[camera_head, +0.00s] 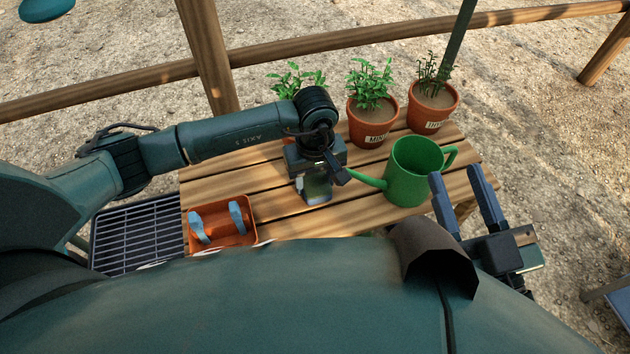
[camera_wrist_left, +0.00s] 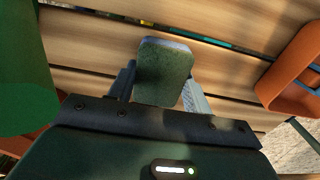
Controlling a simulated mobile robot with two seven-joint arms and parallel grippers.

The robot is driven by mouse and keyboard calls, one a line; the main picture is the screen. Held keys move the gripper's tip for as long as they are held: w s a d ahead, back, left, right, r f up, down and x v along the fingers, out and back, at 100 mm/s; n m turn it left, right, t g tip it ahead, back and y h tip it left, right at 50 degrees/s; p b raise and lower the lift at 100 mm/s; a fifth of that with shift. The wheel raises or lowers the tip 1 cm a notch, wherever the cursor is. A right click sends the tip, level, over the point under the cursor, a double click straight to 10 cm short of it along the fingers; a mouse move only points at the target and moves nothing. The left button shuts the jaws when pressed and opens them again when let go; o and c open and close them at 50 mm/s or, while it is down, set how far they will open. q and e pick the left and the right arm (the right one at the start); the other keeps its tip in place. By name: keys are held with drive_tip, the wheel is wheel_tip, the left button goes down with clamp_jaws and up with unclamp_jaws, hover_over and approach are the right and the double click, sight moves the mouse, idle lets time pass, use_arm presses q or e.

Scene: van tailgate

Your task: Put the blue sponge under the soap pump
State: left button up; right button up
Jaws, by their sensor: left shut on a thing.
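My left gripper (camera_head: 318,180) points down over the wooden table and is shut on a slab with a green face and a pale blue edge, which looks like the blue sponge (camera_head: 317,192). In the left wrist view the sponge (camera_wrist_left: 165,72) sits between the two fingers of my left gripper (camera_wrist_left: 160,85), above the slats. I cannot tell whether it touches the table. I cannot make out a soap pump in either view. My right gripper (camera_head: 456,178) is open and empty, off the table's right side.
A green watering can (camera_head: 408,175) stands just right of the left gripper, its spout pointing at it. Potted plants (camera_head: 370,120) line the back. An orange tray (camera_head: 222,240) with two blue-grey things lies at front left, beside a dark grate (camera_head: 138,235). Slats between tray and gripper are clear.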

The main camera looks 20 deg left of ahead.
sight(315, 181)
use_arm(q)
drive_tip(key=shift+r, duration=0.6)
wheel_tip(315, 181, up, 17)
drive_tip(key=p, duration=0.5)
use_arm(e)
drive_tip(key=shift+s+d+f+n+g+h, duration=0.15)
drive_tip(key=shift+d+n+g+h, duration=0.15)
drive_tip(key=shift+d+n+h, duration=0.25)
